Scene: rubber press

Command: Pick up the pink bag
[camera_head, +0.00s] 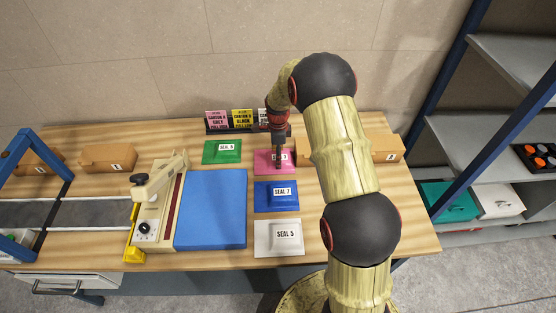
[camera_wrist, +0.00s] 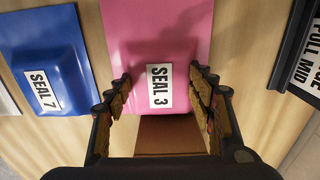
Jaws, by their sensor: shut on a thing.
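The pink bag (camera_head: 265,165) lies on the wooden table, partly hidden by my gripper in the head view. In the wrist view the pink bag (camera_wrist: 155,40) carries a white label reading "SEAL 3". My gripper (camera_head: 279,162) is directly over it, pointing down. In the wrist view the fingers of my gripper (camera_wrist: 160,95) stand on either side of the bag's raised, labelled part and are shut on it. The bag appears still at table level; any gap beneath it cannot be seen.
A blue bag (camera_head: 276,195), a white bag (camera_head: 278,237) and a green bag (camera_head: 222,151) lie nearby. A sealing machine (camera_head: 160,205) with a blue plate (camera_head: 211,208) stands left. Upright cards (camera_head: 241,119) stand behind. Brown boxes (camera_head: 109,157) line the back. A shelf rack (camera_head: 480,130) is at right.

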